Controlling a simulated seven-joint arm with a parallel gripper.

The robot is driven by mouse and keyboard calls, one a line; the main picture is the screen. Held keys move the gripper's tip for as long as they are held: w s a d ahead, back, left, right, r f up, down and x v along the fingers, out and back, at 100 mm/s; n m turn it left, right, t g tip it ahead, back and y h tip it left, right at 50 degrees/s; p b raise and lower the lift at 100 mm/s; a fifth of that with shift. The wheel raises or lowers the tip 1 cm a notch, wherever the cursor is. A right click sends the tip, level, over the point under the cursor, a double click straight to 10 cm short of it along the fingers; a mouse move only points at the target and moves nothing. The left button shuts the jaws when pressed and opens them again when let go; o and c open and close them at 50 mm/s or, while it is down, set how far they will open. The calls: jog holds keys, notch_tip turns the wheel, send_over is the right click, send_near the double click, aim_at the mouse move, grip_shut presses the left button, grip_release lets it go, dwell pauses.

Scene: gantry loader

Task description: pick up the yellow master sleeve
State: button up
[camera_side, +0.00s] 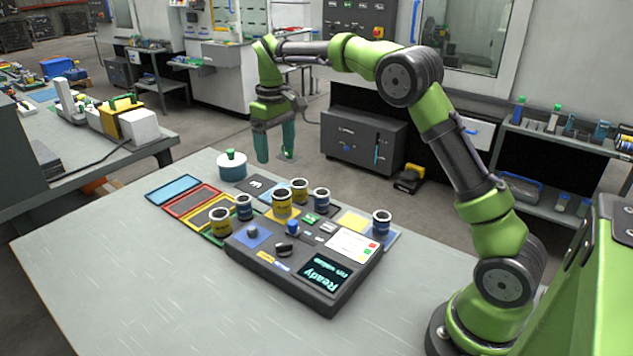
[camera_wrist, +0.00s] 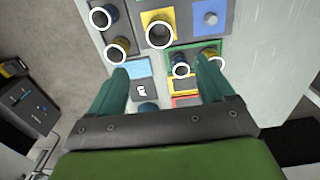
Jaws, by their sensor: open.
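Several yellow and blue sleeves with white rims stand on the table. The largest yellow one, which I take as the yellow master sleeve (camera_side: 282,205), stands upright near the middle, behind the control box. In the wrist view its white ring (camera_wrist: 159,31) shows at the top centre over a yellow patch. Smaller yellow sleeves stand at the front left (camera_side: 221,223) and just behind it (camera_side: 300,190). My gripper (camera_side: 276,155) is open and empty, pointing down, well above the table's far side. In the wrist view its teal fingers (camera_wrist: 163,72) are spread below the master sleeve's ring.
Blue sleeves (camera_side: 244,208) (camera_side: 321,200) (camera_side: 382,224) stand close around. The control box (camera_side: 305,262) lies in front. Coloured trays (camera_side: 174,190) lie left, and a teal pot (camera_side: 232,170) stands at the back. The table's left front (camera_side: 120,280) is clear.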

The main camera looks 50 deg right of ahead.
aim_at(282, 199)
notch_tip(282, 199, down, 10)
jog(key=shift+r, duration=0.1)
jog(key=f, duration=0.5)
jog(key=shift+s, duration=0.4)
jog(key=c, duration=1.4)
jog(key=shift+o, duration=0.2)
jog(key=shift+r, duration=0.1)
